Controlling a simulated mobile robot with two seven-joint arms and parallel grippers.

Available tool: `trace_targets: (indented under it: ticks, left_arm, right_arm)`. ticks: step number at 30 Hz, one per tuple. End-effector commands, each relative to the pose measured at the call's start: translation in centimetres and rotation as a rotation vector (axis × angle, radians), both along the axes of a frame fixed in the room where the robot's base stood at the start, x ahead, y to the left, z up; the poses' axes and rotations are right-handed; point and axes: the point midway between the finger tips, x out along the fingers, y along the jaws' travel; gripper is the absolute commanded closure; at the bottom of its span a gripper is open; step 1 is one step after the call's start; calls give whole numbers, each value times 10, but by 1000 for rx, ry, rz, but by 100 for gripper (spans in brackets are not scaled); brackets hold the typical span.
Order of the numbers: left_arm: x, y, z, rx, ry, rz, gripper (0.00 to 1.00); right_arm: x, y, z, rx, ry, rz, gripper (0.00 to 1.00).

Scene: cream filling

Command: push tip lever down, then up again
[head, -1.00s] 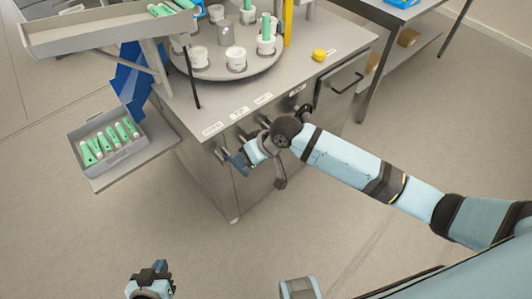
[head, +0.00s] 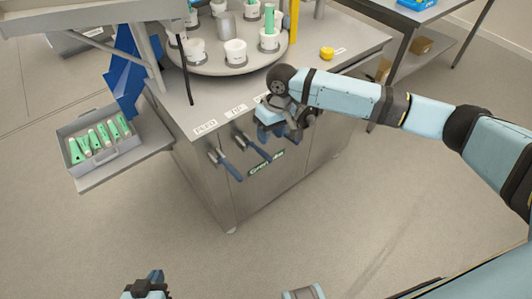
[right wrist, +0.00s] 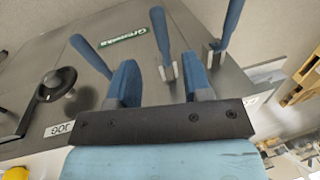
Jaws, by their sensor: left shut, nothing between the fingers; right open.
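The tip lever (head: 256,150), with a blue handle, is on the machine front under the TIP label (head: 238,108). Its handle slants down and to the right. In the right wrist view it appears as the middle lever (right wrist: 159,32), beyond and between my fingertips in the picture. My right gripper (head: 278,133) is open, to the right of the tip lever in the head view, with nothing held. It also shows in the right wrist view (right wrist: 162,85). My left gripper (head: 148,284) is shut and empty at the bottom of the head view, far from the machine.
The feed lever (head: 228,166) hangs left of the tip lever. Another blue lever (right wrist: 92,56) and a black crank (right wrist: 50,92) by the JOG label show in the right wrist view. A turntable with white cups (head: 235,52) and a tube tray (head: 100,150) stand nearby.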

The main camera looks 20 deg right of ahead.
Motion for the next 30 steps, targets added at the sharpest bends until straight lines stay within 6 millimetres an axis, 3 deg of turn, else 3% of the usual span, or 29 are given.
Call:
trace_targets:
  ticks: [3,10,15,24,26,30]
  left_arm:
    - [0,0,-3,1,-2,0,100]
    - [1,-3,-5,-4,-5,1,100]
    - [0,-5,-5,-9,-5,2,100]
    - [0,-5,-5,-8,-4,1,100]
    - [0,-5,-5,-7,-4,1,100]
    - [-1,-3,-6,-1,-4,-3,100]
  right_arm:
    - [-2,6,-27,1,0,1,55]
    - [-4,13,-64,2,-2,2,55]
    - [-4,15,-75,2,-3,1,55]
    - [-4,15,-77,2,-3,1,55]
    - [-4,15,-77,2,-3,1,66]
    - [-4,15,-77,2,-3,1,98]
